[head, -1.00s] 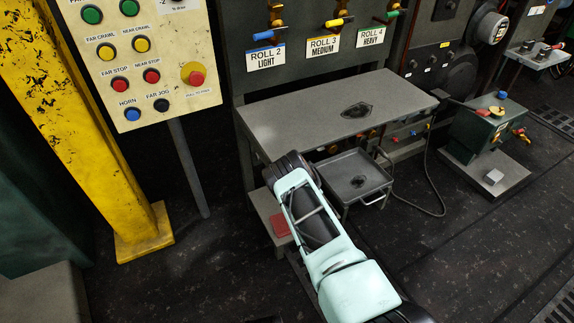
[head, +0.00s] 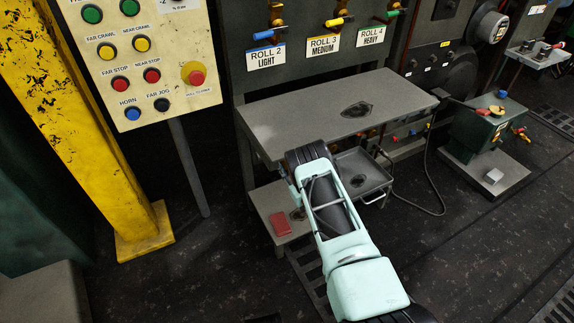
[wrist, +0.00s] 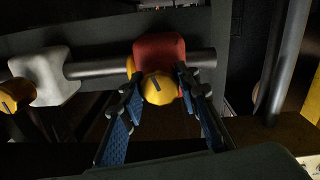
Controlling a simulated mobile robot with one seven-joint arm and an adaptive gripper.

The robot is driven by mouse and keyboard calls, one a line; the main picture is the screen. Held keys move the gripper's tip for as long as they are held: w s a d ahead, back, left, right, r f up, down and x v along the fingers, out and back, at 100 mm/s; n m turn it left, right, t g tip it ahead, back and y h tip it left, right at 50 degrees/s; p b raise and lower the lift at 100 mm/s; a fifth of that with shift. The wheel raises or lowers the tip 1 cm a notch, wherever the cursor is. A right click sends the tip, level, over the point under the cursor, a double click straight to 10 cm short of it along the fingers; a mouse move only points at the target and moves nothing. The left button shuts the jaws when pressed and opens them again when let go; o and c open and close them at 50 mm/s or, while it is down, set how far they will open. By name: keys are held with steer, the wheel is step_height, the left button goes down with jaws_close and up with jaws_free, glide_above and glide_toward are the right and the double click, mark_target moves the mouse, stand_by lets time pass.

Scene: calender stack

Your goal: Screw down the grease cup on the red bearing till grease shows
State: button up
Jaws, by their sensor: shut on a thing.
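In the wrist view a red bearing (wrist: 160,48) sits around a grey horizontal shaft (wrist: 98,68). A yellow grease cup (wrist: 159,88) with a dark line on its face is at the front of the red bearing. My gripper (wrist: 160,82) has its two fingers on either side of this cup and is shut on it. No grease shows that I can make out. In the head view my arm reaches under the grey table, and the gripper, cup and red bearing are hidden there.
A white bearing (wrist: 48,75) with another yellow cup (wrist: 17,94) is to the left on the same shaft.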

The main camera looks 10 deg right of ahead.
steer(key=o, duration=1.2)
steer(key=shift+c, duration=0.2)
steer(key=shift+s, duration=0.15)
steer(key=v, duration=1.1)
steer(key=shift+s, duration=0.4)
steer(key=shift+d, duration=0.2)
